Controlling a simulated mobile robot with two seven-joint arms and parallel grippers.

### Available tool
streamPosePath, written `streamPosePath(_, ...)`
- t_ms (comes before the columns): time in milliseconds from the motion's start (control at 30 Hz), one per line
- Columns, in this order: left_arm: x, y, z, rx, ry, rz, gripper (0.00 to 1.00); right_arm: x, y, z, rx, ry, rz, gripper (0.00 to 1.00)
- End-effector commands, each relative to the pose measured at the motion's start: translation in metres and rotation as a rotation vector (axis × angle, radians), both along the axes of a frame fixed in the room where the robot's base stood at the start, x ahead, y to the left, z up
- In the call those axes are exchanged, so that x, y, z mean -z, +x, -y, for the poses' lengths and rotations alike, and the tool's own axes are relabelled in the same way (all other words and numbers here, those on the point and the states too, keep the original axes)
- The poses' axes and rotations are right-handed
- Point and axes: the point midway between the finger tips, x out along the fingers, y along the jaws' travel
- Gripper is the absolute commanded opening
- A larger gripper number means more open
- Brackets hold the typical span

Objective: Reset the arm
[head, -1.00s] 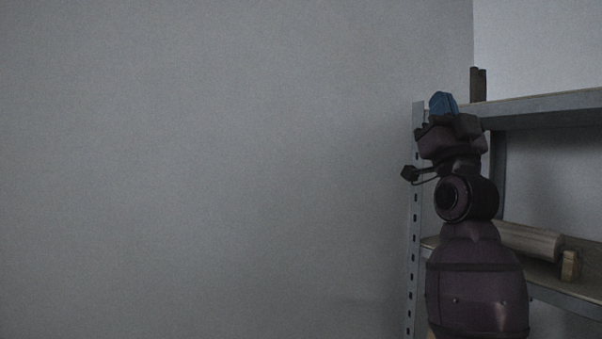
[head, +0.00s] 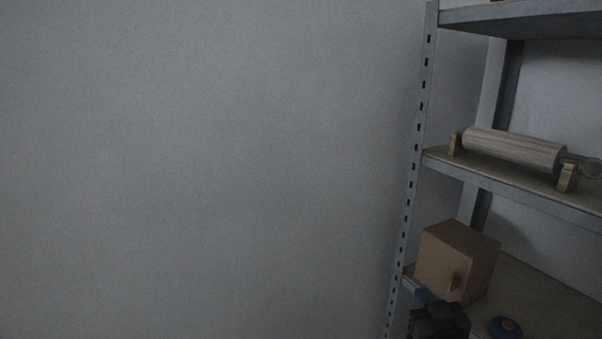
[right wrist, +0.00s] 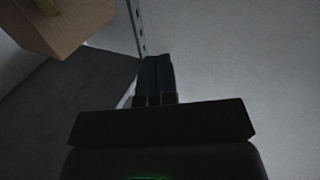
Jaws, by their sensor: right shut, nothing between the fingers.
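My right gripper (head: 422,297) shows at the bottom right of the head view, in front of the lower shelf and the cardboard box. In the right wrist view its two dark fingers (right wrist: 155,62) lie side by side, shut with nothing between them. The fingers point toward the shelf's upright post and the wall. My left gripper is in none of the views.
A metal shelf rack (head: 420,110) stands at the right. A cardboard box (head: 452,262) and a blue round object (head: 506,328) sit on its lower shelf. A wooden roller (head: 515,147) lies on the shelf above. Bare grey wall (head: 200,170) fills the left.

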Motion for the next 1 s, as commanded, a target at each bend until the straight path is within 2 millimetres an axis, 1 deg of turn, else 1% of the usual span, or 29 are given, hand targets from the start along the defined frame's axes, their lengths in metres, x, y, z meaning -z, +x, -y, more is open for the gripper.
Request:
streamPosePath(33,0.000,0.001,0.000,0.000,0.000,0.001,0.43,0.026,-0.017,0.002,0.005,-0.006,-0.049,0.00)
streamPosePath(100,-0.001,0.001,0.000,0.000,0.000,0.002,0.43,0.057,-0.039,0.003,0.007,-0.011,-0.111,0.00)
streamPosePath(167,-0.001,0.002,0.000,0.002,0.000,0.004,0.43,0.083,-0.059,0.005,0.011,-0.011,-0.166,0.00)
streamPosePath(200,-0.001,0.002,0.000,0.002,0.000,0.005,0.43,0.099,-0.073,0.006,0.012,-0.011,-0.202,0.00)
streamPosePath(267,-0.002,0.003,0.000,0.002,0.000,0.006,0.43,0.123,-0.096,0.007,0.016,-0.009,-0.257,0.00)
streamPosePath(300,-0.002,0.003,0.000,0.002,0.000,0.007,0.43,0.139,-0.112,0.009,0.021,-0.008,-0.294,0.00)
streamPosePath(367,-0.002,0.004,0.001,0.002,0.000,0.008,0.43,0.161,-0.136,0.011,0.028,-0.005,-0.350,0.00)
streamPosePath(400,-0.002,0.004,0.001,0.002,0.000,0.008,0.43,0.175,-0.152,0.013,0.033,-0.004,-0.386,0.00)
streamPosePath(500,-0.002,0.004,0.001,0.003,0.001,0.009,0.43,0.203,-0.190,0.020,0.052,-0.002,-0.465,0.00)
streamPosePath(600,-0.002,0.004,0.001,0.003,0.001,0.009,0.43,0.222,-0.220,0.026,0.070,0.000,-0.524,0.00)
streamPosePath(700,-0.002,0.004,0.001,0.003,0.001,0.008,0.43,0.233,-0.239,0.030,0.082,0.002,-0.562,0.00)
streamPosePath(833,-0.002,0.004,0.001,0.003,0.001,0.008,0.43,0.238,-0.249,0.032,0.088,0.003,-0.580,0.00)
streamPosePath(1000,-0.001,0.002,0.000,0.002,0.000,0.004,0.43,0.239,-0.249,0.032,0.088,0.003,-0.581,0.00)
